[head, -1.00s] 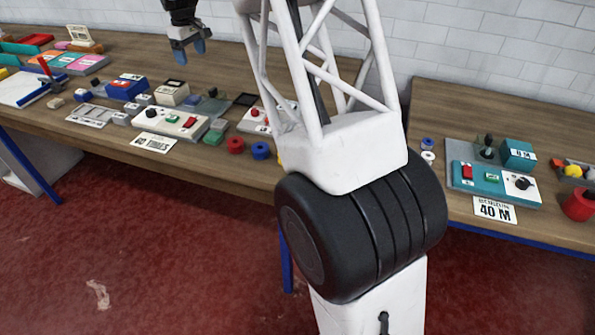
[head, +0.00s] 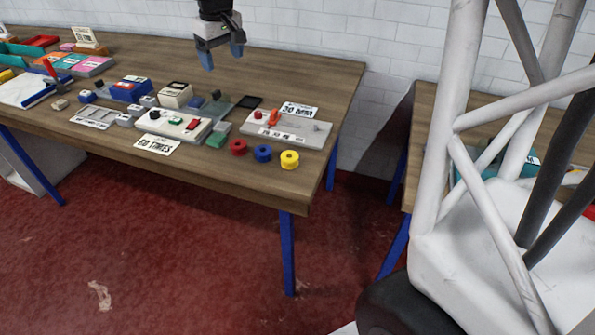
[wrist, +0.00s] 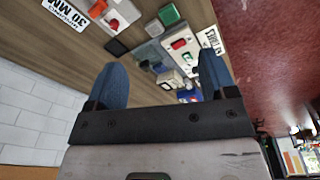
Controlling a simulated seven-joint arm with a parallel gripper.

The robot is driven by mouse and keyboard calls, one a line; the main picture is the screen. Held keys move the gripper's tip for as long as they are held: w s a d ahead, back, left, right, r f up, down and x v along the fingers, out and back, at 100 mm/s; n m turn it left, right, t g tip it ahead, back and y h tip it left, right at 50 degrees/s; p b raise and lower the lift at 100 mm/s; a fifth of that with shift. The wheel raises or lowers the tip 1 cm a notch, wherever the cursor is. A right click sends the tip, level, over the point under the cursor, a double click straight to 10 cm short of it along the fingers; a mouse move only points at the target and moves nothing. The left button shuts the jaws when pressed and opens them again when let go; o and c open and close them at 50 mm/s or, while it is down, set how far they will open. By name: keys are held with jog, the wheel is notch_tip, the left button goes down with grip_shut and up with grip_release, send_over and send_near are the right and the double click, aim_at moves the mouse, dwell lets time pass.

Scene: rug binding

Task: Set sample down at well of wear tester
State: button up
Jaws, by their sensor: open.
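My gripper (head: 220,57) is open and empty, in the air above the back of the left table. In the wrist view its two blue fingers (wrist: 162,66) stand wide apart with nothing between them. A white unit (head: 158,124) with a dark knob and red and green buttons sits behind a card reading "80 TIMES" (head: 157,145). I cannot tell for sure whether it is the wear tester. Small blocks (head: 131,90) in blue and white lie to its left and behind. I cannot pick out the sample or the well for certain.
A grey unit (head: 310,133) with an orange lever stands right of the white unit, by a "30 MM" card (head: 299,110).

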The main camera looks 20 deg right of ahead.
jog(key=s+d+f+m, duration=0.1)
jog(key=s+f, duration=0.1)
jog(key=s, duration=1)
jog(key=s+f+m, duration=0.2)
jog(key=s+f, duration=0.1)
jog(key=s, duration=0.9)
jog(key=s+d+f+m+t, duration=0.1)
jog(key=s+f, duration=0.1)
jog(key=s, duration=1)
jog(key=shift+s+d+f, duration=0.25)
jog(key=shift+d+f, duration=0.05)
jog(key=shift+f, duration=0.05)
jog(key=shift+c, duration=0.2)
